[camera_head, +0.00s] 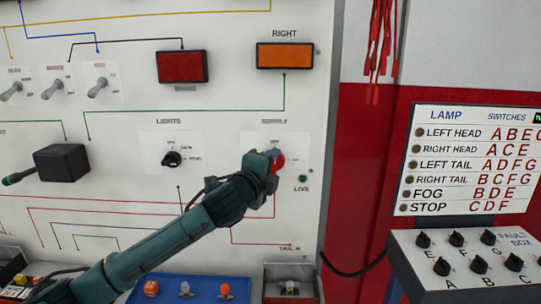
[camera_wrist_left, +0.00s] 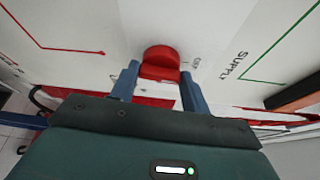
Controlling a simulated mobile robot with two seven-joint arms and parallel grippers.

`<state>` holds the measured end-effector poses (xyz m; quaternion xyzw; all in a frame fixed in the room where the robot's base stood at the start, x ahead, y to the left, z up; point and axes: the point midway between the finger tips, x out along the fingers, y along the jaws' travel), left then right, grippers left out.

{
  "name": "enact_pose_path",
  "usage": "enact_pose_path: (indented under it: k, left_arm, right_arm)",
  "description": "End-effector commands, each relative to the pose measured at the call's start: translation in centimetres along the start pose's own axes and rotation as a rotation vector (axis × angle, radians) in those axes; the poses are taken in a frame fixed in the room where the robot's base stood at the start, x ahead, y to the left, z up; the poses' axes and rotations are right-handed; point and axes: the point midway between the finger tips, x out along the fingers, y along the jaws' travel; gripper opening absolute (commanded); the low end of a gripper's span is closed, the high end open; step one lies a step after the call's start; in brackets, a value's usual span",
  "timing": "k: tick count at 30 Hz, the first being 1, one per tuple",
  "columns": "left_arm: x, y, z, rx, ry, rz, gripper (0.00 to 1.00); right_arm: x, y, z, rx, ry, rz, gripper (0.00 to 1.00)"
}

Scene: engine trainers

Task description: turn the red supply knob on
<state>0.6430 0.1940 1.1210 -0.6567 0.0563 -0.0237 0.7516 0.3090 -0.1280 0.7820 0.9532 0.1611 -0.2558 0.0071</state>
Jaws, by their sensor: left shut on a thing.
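The red supply knob (camera_head: 279,161) is on the white panel under the SUPPLY label, mostly hidden by my gripper in the head view. In the left wrist view the red knob (camera_wrist_left: 160,62) shows between the blue fingers, with the SUPPLY lettering to its right. My left gripper (camera_head: 270,158) reaches up to the panel and is shut on the knob; its fingers (camera_wrist_left: 158,78) also show in the left wrist view, one on each side of it. The small LIVE light (camera_head: 303,178) to the lower right of the knob looks green. My right gripper is not in view.
The black LIGHTS knob (camera_head: 172,159) is left of the supply knob. Toggle switches (camera_head: 97,88) and a black lever box (camera_head: 62,163) are further left. A blue tray (camera_head: 190,289) lies below. The fault box (camera_head: 468,262) and lamp chart (camera_head: 468,160) stand at right.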

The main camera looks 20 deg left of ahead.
Motion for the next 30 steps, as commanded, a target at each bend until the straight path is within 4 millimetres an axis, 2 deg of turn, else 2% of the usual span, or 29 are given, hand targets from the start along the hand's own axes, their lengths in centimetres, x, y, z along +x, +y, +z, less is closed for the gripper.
enact_pose_path:
  k: [1, 2, 12, 30]
  left_arm:
    - [-0.1, -1.0, 0.2, 0.034, -0.002, 0.019, 0.24]
    - [-0.1, -1.1, 0.3, 0.057, -0.002, 0.028, 0.24]
    - [0.0, -1.1, 0.1, 0.349, -0.002, 0.148, 0.24]
    - [0.2, -0.9, -0.3, 0.875, -0.003, 0.361, 0.24]
  right_arm:
    - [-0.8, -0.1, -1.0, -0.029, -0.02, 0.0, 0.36]
    - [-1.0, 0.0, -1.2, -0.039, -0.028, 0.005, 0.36]
    - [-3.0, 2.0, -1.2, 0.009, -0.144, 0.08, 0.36]
    - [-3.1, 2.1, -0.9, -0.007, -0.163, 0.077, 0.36]
